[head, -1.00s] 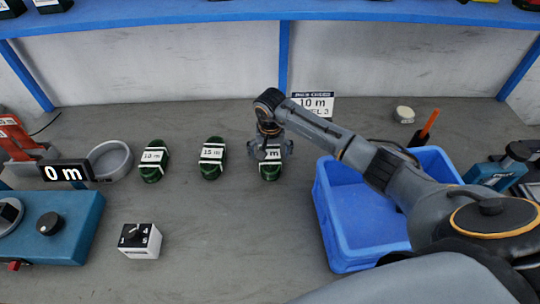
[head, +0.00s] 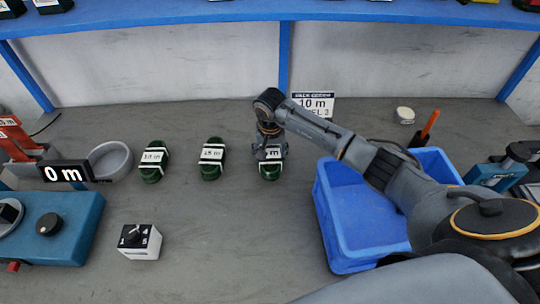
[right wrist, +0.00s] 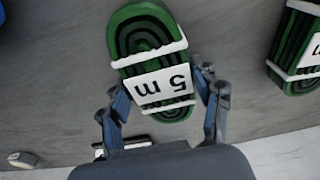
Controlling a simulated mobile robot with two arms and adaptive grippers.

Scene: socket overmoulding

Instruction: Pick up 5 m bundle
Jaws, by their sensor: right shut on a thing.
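The 5 m bundle (head: 271,170) is a green coil with white straps and a white label, standing on the bench as the rightmost of three bundles in the head view. In the right wrist view the 5 m bundle (right wrist: 147,62) shows its label upside down between the fingers. My right gripper (head: 269,155) is over it from above. In the right wrist view my right gripper (right wrist: 160,95) is shut on it, with one finger at each side. The bundle appears to rest on the bench. My left gripper is not in view.
A 15 m bundle (head: 212,158) and another green bundle (head: 153,161) stand to the left. A blue bin (head: 345,251) stands to the right under my arm.

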